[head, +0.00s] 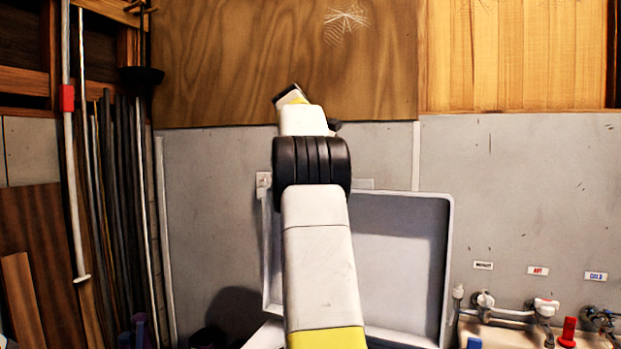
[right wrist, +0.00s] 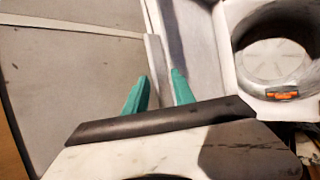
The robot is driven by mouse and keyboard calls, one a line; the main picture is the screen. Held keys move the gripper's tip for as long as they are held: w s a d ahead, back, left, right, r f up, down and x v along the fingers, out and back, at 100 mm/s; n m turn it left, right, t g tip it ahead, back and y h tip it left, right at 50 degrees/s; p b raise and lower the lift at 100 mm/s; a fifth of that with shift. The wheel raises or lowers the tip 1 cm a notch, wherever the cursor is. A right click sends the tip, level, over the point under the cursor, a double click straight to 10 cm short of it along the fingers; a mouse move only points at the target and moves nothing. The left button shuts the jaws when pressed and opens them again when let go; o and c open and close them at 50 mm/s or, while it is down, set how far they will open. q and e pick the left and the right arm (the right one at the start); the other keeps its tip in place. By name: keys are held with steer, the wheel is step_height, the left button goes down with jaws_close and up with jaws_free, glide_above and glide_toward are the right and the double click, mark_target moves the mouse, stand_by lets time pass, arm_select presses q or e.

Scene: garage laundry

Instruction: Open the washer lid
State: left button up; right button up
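The washer lid (head: 400,260) stands raised in the head view, its pale recessed inner face toward me, close to the grey wall. My arm rises in front of it and hides its middle and left part. In the right wrist view, the teal fingers of my right gripper (right wrist: 160,86) are apart. A pale lid edge (right wrist: 155,60) shows between them, with space beside it; contact cannot be told. The washer's open round tub (right wrist: 275,60) shows at the right of that view. The right fingers cannot be made out in the head view. My left gripper is not in view.
Taps and hoses (head: 545,308) are on the wall at the right, under small labels. Poles and boards (head: 110,200) lean at the left. Plywood (head: 220,60) covers the upper wall. The wall area right of the lid is bare above the taps.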

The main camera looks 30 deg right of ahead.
steer(key=v, duration=0.7)
steer(key=shift+s+f, duration=0.1)
stand_by(0.4)
steer(key=s+a+f+m+t+y, duration=0.2)
steer(key=s+a+f+y, duration=0.3)
steer(key=s+a+f, duration=0.7)
steer(key=s+a+f+m+t+y, duration=0.3)
steer(key=s+a+f+y, duration=0.2)
steer(key=s+a+f, duration=0.8)
steer(key=a+f, duration=0.1)
steer(key=a, duration=0.6)
steer(key=shift+a+f+m+t+y, duration=0.2)
steer(key=shift+f+m+t+y, duration=0.1)
steer(key=shift+f+t, duration=0.1)
